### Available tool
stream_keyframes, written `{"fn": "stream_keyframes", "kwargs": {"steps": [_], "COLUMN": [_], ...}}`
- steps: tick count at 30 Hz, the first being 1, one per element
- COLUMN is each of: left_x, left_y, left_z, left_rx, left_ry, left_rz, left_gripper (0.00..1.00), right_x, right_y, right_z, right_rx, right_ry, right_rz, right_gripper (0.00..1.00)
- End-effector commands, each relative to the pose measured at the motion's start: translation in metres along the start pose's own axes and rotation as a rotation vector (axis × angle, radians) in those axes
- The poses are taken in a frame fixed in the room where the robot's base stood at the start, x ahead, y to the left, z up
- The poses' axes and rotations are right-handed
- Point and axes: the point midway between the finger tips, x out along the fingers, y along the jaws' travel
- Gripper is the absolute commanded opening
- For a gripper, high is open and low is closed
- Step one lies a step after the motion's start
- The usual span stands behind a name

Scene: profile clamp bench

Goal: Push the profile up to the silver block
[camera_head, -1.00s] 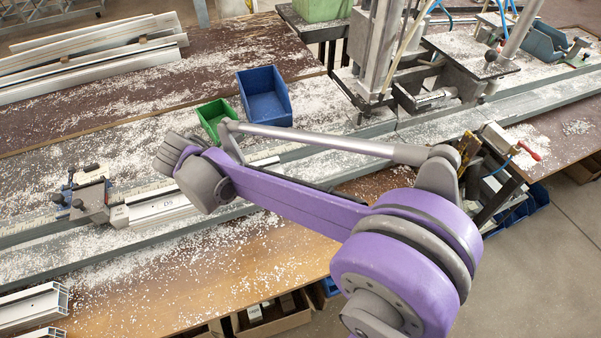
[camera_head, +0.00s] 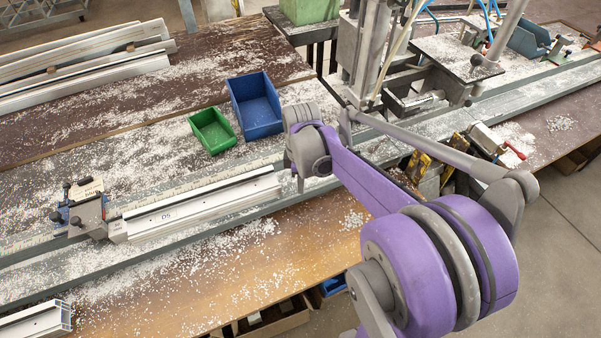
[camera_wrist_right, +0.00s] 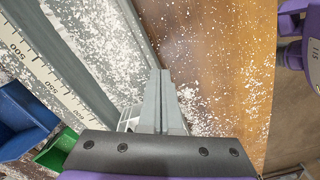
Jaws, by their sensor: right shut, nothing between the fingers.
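The white profile (camera_head: 200,206) lies along the grey rail beside the scale strip in the head view. Its left end is close to the silver block (camera_head: 88,214); I cannot tell whether they touch. My right gripper (camera_head: 300,184) is shut and empty, pointing down near the profile's right end. In the right wrist view the shut fingers (camera_wrist_right: 159,72) show over the rail, and a pale end, likely the profile (camera_wrist_right: 128,118), shows partly hidden beside them. My left gripper is not in view.
A green bin (camera_head: 212,131) and a blue bin (camera_head: 257,103) stand behind the rail. A machine with a column (camera_head: 375,50) stands at the back right. White chips cover the bench. More profiles (camera_head: 80,60) lie at the back left.

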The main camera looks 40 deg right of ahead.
Motion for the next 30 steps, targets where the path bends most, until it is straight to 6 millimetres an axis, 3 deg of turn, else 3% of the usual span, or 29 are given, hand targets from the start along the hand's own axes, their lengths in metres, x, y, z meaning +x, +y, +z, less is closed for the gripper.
{"fn": "stream_keyframes", "kwargs": {"steps": [4, 7, 12, 25, 30], "left_x": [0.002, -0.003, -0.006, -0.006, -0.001], "left_y": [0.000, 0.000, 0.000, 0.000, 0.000], "left_z": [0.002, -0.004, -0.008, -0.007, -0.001], "left_rx": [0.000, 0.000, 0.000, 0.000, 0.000], "left_ry": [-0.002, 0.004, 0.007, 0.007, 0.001], "left_rz": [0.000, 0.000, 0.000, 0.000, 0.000], "left_gripper": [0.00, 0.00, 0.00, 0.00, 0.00], "right_x": [0.029, 0.024, 0.024, 0.025, 0.026], "right_y": [0.000, 0.000, 0.000, 0.000, -0.001], "right_z": [-0.003, -0.022, -0.037, -0.041, -0.056], "right_rx": [-0.003, -0.006, -0.002, -0.001, -0.003], "right_ry": [0.000, 0.003, 0.001, -0.001, 0.000], "right_rz": [0.000, 0.001, 0.000, 0.000, -0.001], "right_gripper": [0.00, 0.00, 0.00, 0.00, 0.00]}}
